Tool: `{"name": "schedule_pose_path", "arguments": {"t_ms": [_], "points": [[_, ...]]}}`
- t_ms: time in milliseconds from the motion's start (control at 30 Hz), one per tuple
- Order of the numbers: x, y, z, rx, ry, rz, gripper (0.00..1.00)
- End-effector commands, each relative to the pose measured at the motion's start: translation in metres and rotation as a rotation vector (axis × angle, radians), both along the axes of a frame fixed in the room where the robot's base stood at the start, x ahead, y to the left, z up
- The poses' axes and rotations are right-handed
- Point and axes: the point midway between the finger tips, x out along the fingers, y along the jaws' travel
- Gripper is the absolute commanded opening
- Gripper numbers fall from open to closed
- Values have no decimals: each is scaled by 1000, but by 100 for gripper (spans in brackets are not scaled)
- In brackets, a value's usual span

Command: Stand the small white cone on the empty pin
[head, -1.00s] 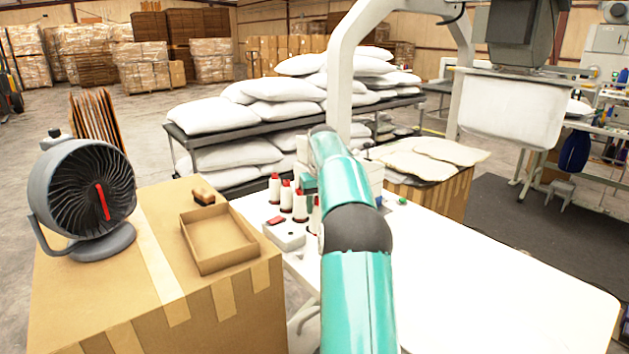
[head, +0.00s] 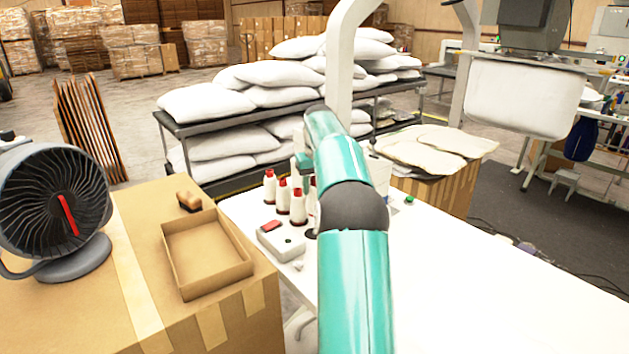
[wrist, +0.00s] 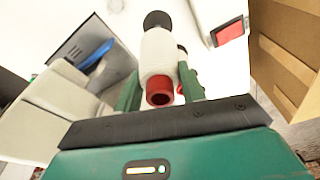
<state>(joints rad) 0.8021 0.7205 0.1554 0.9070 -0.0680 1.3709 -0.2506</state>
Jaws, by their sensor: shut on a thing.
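My gripper (wrist: 160,86) is shut on a white cone (wrist: 160,52) with a hollow red top, seen from above in the wrist view. A dark round disc (wrist: 157,19) shows at the cone's far end. I cannot tell whether the cone touches it or is above it. In the head view several white cones with red tops (head: 283,196) stand upright on the white table (head: 460,290). My arm hides most of the gripper and the held cone there. A dark disc (head: 310,233) shows beside my arm. The empty pin cannot be made out for certain.
A white box with a red top patch (head: 284,243) stands close to the cones; it also shows in the wrist view (wrist: 207,15). An open cardboard tray (head: 205,252) and a fan (head: 52,215) sit on a carton at left. The table's right side is clear.

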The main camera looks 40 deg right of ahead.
Motion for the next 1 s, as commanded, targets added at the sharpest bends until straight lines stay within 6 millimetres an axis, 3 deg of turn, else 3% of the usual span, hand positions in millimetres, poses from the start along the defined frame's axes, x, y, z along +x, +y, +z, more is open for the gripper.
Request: {"name": "schedule_pose_path", "arguments": {"t_ms": [233, 700, 1000], "points": [[-4, 4, -7, 2, 1, 1, 14], [-6, 4, -44, 2, 1, 1, 14], [-4, 1, -47, 2, 1, 1, 14]]}}
